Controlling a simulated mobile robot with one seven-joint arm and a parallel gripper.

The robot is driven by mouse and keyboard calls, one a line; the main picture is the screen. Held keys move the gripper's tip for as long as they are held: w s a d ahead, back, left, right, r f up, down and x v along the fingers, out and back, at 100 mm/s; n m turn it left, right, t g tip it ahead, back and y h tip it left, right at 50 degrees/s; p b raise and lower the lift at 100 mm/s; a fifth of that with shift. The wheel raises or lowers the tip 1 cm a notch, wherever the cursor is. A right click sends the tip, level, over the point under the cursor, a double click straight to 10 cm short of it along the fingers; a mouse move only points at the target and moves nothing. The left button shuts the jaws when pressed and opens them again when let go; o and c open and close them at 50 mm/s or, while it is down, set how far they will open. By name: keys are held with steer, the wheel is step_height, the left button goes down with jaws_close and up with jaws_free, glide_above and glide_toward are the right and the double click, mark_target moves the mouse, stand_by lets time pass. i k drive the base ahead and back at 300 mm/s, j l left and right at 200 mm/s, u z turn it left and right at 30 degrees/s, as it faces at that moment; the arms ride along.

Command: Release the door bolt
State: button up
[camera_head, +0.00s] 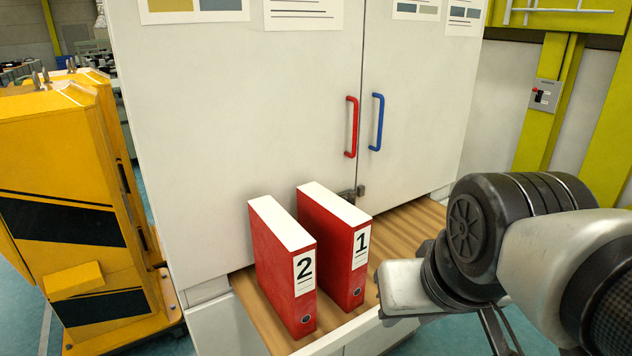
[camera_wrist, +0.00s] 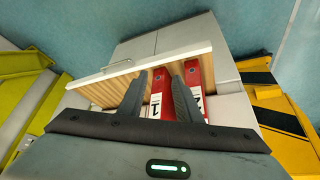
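The metal door bolt (camera_head: 350,193) sits low on the seam between the cabinet's two white doors, just behind red binder 1 (camera_head: 338,235), which hides part of it. I cannot tell its exact position, and I do not make it out in the wrist view. The left door (camera_head: 240,120) has a red handle (camera_head: 352,127); the right door (camera_head: 420,110) has a blue handle (camera_head: 377,122). My gripper (camera_wrist: 159,77) is open, its two dark fingers apart, with binder 1 (camera_wrist: 158,100) showing beyond and between them. In the head view the fingers are mostly out of frame, bottom right.
Red binder 2 (camera_head: 284,265) stands left of binder 1, both upright on a wooden surface (camera_head: 408,232) before the doors. A yellow machine (camera_head: 75,200) stands left. A yellow-green frame with a switch box (camera_head: 543,95) is at right. The wood right of the binders is free.

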mark_target(349, 199)
steer(key=i+l+u, duration=0.15)
steer(key=i+l, duration=0.15)
steer(key=i, duration=0.25)
steer(key=i+l+u, duration=0.1)
steer(key=i+l, duration=0.3)
steer(key=i, duration=0.15)
steer(key=k+j+z, duration=0.25)
steer(key=k, duration=0.15)
steer(key=i+l+u, duration=0.25)
steer(key=i, duration=0.2)
